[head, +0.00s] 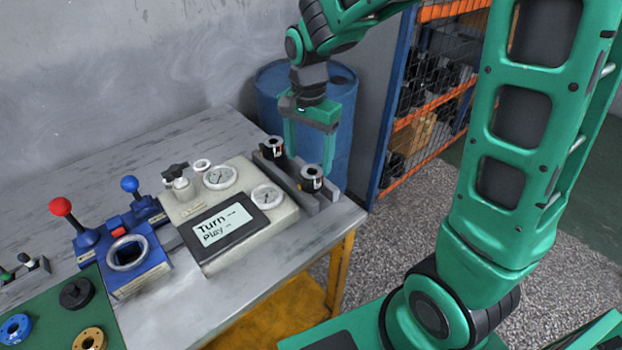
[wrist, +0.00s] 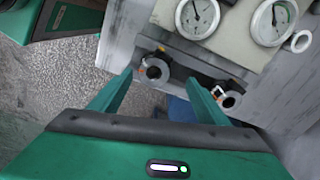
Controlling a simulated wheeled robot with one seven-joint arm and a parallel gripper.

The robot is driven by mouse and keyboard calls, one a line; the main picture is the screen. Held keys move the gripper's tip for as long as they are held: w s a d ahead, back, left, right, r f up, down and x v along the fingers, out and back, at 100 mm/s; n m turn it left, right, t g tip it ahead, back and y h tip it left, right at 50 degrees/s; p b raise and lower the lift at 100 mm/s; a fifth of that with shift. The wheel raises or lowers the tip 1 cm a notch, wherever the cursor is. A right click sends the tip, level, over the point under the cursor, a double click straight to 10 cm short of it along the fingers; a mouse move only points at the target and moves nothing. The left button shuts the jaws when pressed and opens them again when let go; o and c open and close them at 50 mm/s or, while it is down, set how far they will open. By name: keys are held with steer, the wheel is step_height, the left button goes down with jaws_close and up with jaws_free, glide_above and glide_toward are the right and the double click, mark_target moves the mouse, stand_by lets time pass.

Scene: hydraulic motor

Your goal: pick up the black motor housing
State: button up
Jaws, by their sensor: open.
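Two short dark cylinders with silver ring tops sit in a grey holder (head: 327,207) at the bench's right end. The near one (head: 312,179) also shows in the wrist view (wrist: 155,70), and the far one (head: 272,148) shows there at right (wrist: 227,97). Both look black; I cannot tell for certain which is the motor housing. My gripper (head: 307,163) is open and empty, pointing down above the holder. In the wrist view its fingertips (wrist: 158,82) appear on either side of the near cylinder; whether they reach down to its height is unclear.
A cream panel with gauges and a screen (head: 223,226) adjoins the holder. A blue unit with a ring (head: 128,252) and a red-knobbed lever (head: 61,207) stand left. A green mat (head: 50,330) holds a black disc (head: 76,293). A blue barrel (head: 270,80) stands behind the bench.

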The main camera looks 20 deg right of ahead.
mark_target(311, 174)
steer(key=shift+s+d+f, duration=0.1)
steer(key=shift+s+f, duration=0.15)
steer(key=shift+f, duration=1.15)
steer(key=shift+s+f, duration=0.2)
steer(key=shift+f, duration=1.2)
steer(key=shift+c, duration=0.2)
steer(key=c, duration=1.6)
